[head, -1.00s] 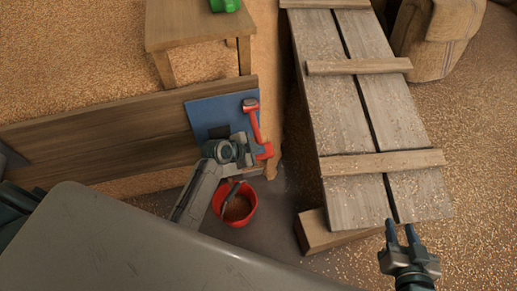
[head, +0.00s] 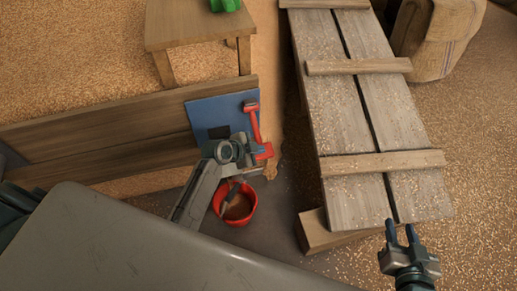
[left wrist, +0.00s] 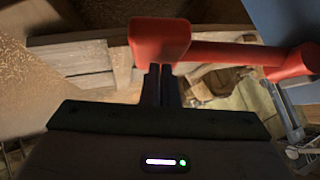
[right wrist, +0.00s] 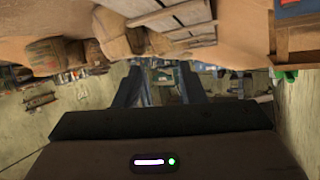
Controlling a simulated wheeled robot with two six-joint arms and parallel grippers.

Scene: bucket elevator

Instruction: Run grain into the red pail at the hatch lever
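My right gripper (head: 401,228) is open and empty at the near end of the boards.
A plank ramp (head: 350,110) with cross battens runs down the right, above a wooden block (head: 330,238). A wooden table (head: 190,28) with a green object (head: 225,5) stands at the back. A sack (head: 440,40) is at upper right. Grain covers much of the floor.

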